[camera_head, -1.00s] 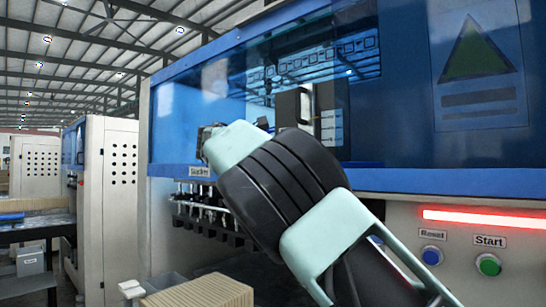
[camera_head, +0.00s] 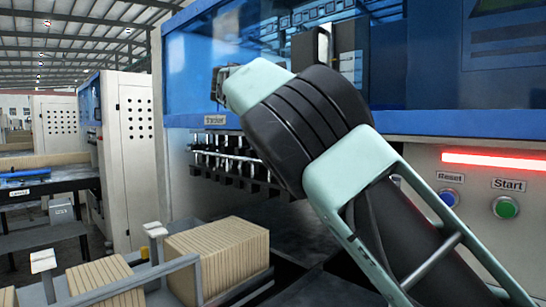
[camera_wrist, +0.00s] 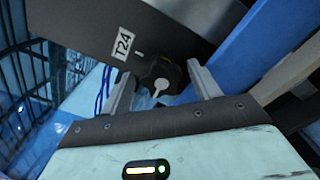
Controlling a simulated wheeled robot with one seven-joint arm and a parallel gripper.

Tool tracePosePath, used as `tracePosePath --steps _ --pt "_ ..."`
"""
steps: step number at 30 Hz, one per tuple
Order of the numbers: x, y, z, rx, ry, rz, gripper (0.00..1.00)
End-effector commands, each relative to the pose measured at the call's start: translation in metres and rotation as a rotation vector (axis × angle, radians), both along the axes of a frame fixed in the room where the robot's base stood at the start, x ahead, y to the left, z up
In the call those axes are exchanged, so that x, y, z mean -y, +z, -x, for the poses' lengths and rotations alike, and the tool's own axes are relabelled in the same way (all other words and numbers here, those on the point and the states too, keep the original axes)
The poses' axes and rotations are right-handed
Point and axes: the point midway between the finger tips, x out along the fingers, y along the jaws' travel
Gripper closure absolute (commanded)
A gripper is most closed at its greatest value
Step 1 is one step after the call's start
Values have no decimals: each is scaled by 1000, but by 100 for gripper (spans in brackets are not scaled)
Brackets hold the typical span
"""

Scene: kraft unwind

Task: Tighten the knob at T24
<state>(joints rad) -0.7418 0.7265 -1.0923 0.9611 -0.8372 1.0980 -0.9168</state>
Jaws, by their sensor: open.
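The knob (camera_wrist: 163,75) at T24 is dark, with a pale round-ended marking on its face. It shows in the wrist view just below a white label (camera_wrist: 122,46) reading T24, on a dark panel (camera_wrist: 185,35). My gripper (camera_wrist: 158,82) is open, with one finger on each side of the knob in the picture. I cannot tell whether either finger touches it. In the head view my arm reaches up to the machine's front, and the knob cannot be made out there.
A blue-and-white machine (camera_head: 190,75) fills the right side, with Reset (camera_head: 449,197) and Start (camera_head: 506,208) buttons and a red light strip. A cardboard stack (camera_head: 222,255) stands in a rack at the lower left. Blue structure (camera_wrist: 245,55) lies close right of my gripper.

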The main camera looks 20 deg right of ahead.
Motion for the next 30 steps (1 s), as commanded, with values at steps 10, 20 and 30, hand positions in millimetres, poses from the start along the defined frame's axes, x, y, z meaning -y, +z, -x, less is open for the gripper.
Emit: tracePosePath --steps 10,20,30 --pt "0 4 -1 -214 -4 83 33" --pt "-27 -3 8 -384 2 157 33" --pt "-84 -3 32 -382 1 157 33"
